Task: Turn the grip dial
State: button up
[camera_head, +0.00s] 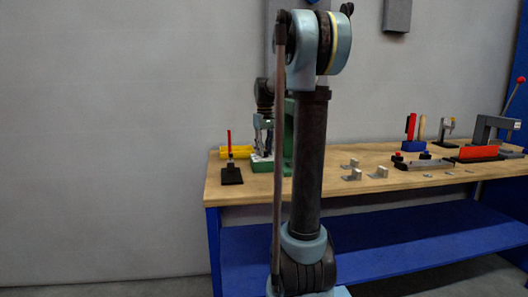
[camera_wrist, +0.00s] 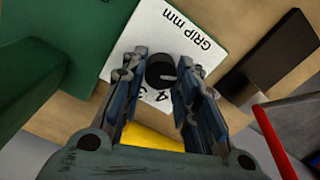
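The grip dial (camera_wrist: 160,72) is a small round black knob with a pale mark on its right side. It sits on a white plate (camera_wrist: 150,30) printed "GRIP mm", with digits partly hidden below the dial. My gripper (camera_wrist: 161,68) is over the plate in the wrist view, one finger on each side of the dial. Both fingertips look very close to the dial's sides; I cannot tell if they touch it. In the head view my gripper (camera_head: 263,128) is at the green device on the left part of the bench, and the dial is too small to make out.
A green body (camera_wrist: 70,30) rises beside the plate. A dark block (camera_wrist: 268,55), a red rod (camera_wrist: 275,140) and a yellow part (camera_wrist: 150,138) are close by. The wooden bench (camera_head: 330,188) holds metal brackets (camera_head: 378,172) and other tools to the right.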

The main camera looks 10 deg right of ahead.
jog(key=o, duration=0.3)
jog(key=shift+o, duration=0.2)
notch_tip(320, 180, up, 12)
dwell(0.5)
jog(key=shift+f, duration=0.1)
